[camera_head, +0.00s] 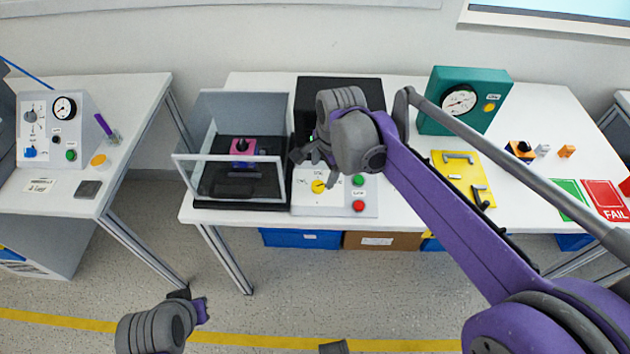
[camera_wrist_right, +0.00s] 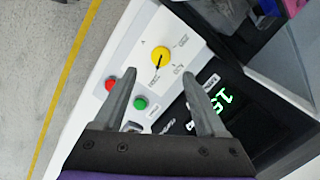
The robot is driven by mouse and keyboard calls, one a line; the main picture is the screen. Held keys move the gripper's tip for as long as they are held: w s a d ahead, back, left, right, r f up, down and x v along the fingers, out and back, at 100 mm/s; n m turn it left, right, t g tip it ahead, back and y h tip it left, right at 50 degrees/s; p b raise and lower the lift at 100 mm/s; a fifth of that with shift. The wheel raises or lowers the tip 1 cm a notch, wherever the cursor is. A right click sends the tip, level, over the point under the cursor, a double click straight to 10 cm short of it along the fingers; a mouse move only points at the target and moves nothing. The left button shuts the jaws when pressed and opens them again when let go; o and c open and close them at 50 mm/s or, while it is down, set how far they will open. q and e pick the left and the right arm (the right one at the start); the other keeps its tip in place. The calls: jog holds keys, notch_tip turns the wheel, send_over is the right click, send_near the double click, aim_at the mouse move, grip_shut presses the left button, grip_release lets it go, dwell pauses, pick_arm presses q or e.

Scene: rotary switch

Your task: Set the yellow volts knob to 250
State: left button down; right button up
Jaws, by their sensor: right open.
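The yellow volts knob (camera_head: 318,187) sits on the white sloped panel (camera_head: 340,203) of the black instrument. It also shows in the right wrist view (camera_wrist_right: 161,57), with a dark pointer line and small labels around it. The labels are too small to read surely. My right gripper (camera_head: 308,157) is above and behind the knob, apart from it. In the right wrist view its two fingers (camera_wrist_right: 155,85) are spread and empty, with the knob beyond the tips. My left gripper (camera_head: 192,298) hangs low in front of the tables, away from the panel; its jaw state is unclear.
A green button (camera_head: 358,180) and a red button (camera_head: 358,206) are right of the knob. A lit green display (camera_wrist_right: 217,103) is on the instrument. A clear-walled box (camera_head: 235,195) stands close on the left. A yellow plate with handles (camera_head: 449,190) lies right.

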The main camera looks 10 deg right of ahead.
aim_at(318, 185)
jog(key=x, duration=0.7)
jog(key=shift+w+f+b, duration=0.15)
jog(key=shift+f+b, duration=0.1)
jog(key=shift+b, duration=0.05)
grip_shut()
